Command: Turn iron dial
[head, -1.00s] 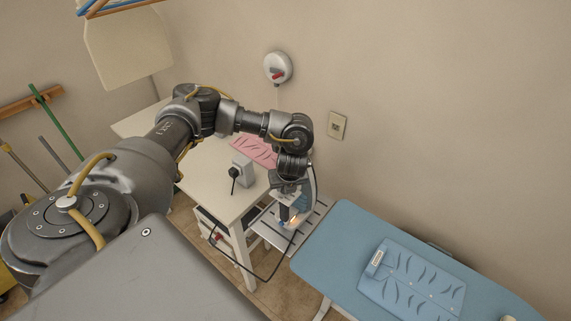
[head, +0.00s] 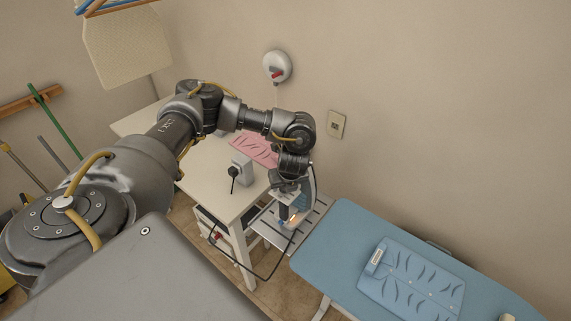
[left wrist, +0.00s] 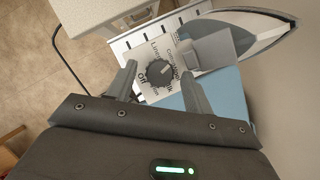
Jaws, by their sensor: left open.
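The iron (left wrist: 262,32) shows its metal soleplate edge at the upper right of the left wrist view. A dark round dial (left wrist: 160,68) sits on a pale face printed with "Off", "Linen" and other fabric names. My left gripper (left wrist: 158,74) is open, with one finger on each side of the dial in this view; I cannot tell whether they touch it. In the head view, my left gripper (head: 287,190) points down at the iron, mostly hiding it, and a small orange glow (head: 292,218) shows there. My right gripper is not in view.
A slatted metal rest (head: 312,222) lies under the iron beside the blue ironing board (head: 345,230), which carries a folded blue shirt (head: 415,280). A white table (head: 215,180) holds a pink cloth (head: 255,150) and a plugged socket box (head: 241,170). A dark cord hangs below.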

